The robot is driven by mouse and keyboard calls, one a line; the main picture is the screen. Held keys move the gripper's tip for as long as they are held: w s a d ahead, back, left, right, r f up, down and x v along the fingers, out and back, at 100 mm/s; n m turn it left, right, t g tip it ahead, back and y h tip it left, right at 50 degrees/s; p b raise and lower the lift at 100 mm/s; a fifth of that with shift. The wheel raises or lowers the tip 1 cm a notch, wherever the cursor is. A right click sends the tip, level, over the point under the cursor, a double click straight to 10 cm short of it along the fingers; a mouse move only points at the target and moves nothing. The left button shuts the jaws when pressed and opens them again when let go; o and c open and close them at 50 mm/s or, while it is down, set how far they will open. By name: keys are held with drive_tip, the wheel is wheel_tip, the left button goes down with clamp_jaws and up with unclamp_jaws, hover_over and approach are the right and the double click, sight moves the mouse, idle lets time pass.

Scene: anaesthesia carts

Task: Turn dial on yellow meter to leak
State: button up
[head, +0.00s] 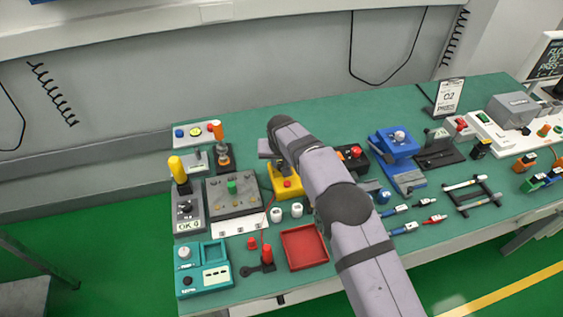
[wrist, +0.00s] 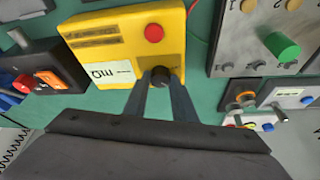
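The yellow meter (wrist: 118,48) fills the upper left middle of the wrist view, with a red button (wrist: 154,33) and a white display panel. Its small black dial (wrist: 161,76) is at its edge nearest my gripper. My gripper (wrist: 162,80) has its two fingers apart, one on each side of the dial. I cannot tell whether they touch it or leave a gap. The dial's pointer and the leak mark are not readable. In the head view the yellow meter (head: 287,191) is partly covered by my arm, and its dial is hidden.
A grey panel with a green knob (wrist: 282,47) stands close to the right of the meter in the wrist view. A black box with a red button (wrist: 38,68) is to the left. In the head view, two white cups (head: 296,210) and a red tray (head: 304,248) stand in front.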

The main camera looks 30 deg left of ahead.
drive_tip(key=shift+c, duration=0.9)
drive_tip(key=shift+a+f+m+b, duration=0.1)
drive_tip(key=shift+f+m+b, duration=0.15)
drive_tip(key=shift+m+b, duration=0.65)
drive_tip(key=shift+h+b, duration=0.4)
drive_tip(key=shift+b, duration=0.05)
drive_tip(key=shift+r+m+p, duration=0.3)
drive_tip(key=shift+m+p, duration=0.05)
drive_tip(key=shift+m, duration=0.35)
drive_tip(key=shift+m+t+h+p, duration=0.3)
drive_tip(key=shift+p, duration=0.1)
drive_tip(key=shift+m+p, duration=0.4)
drive_tip(key=o, duration=1)
drive_tip(key=shift+s, duration=0.1)
